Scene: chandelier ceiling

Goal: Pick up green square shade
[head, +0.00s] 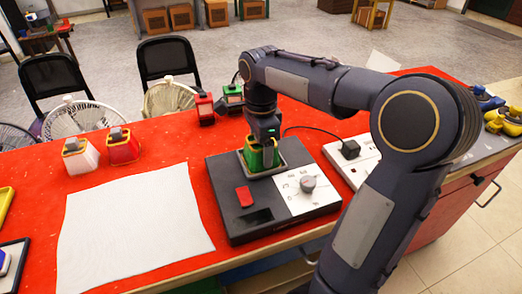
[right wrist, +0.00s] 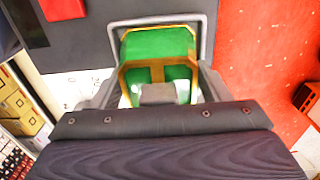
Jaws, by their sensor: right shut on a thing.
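The green square shade (head: 253,156) has yellow edges and stands in the square grey-rimmed recess of a black box on the red table. My right gripper (head: 266,146) reaches down from above and is shut on the green shade. In the right wrist view the green shade (right wrist: 160,46) sits between the fingers of my right gripper (right wrist: 160,92), inside the grey rim. The lower part of the shade is hidden by the rim and fingers. My left gripper is not in view.
The black box (head: 228,219) carries a dial (head: 307,184) and a red switch (head: 244,196). A white shade (head: 80,160) and a red shade (head: 122,149) stand at left on the table, behind a white sheet (head: 130,230). A power strip with a black plug (head: 350,150) lies right of the box.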

